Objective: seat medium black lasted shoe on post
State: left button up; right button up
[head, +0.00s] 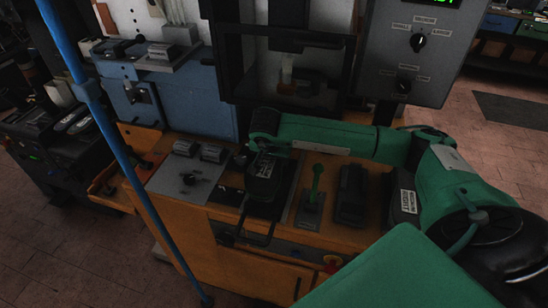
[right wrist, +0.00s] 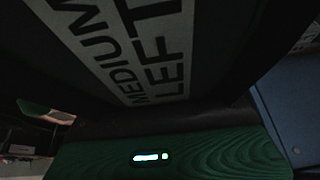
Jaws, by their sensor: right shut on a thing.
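A black form with a white label (head: 265,166), which I take to be the black lasted shoe, is at the end of my right arm, above the orange bench top. In the right wrist view the dark form (right wrist: 215,45) fills the top, close up, and its label reads MEDIUM LEFT. My right gripper (head: 262,145) is shut on it. Its fingertips are too dark to make out. My left gripper is not in view.
A blue rod (head: 110,138) crosses the left side. A blue cabinet (head: 190,98) and a grey control box (head: 408,65) stand behind.

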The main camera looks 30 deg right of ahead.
jog(key=shift+f, duration=0.2)
jog(key=o, duration=1.3)
jog(key=shift+c, duration=0.2)
jog(key=b+v, duration=0.3)
jog(key=v, duration=1.1)
jog(key=shift+w+b, duration=0.1)
jog(key=shift+b, duration=0.3)
jog(key=shift+f, duration=0.1)
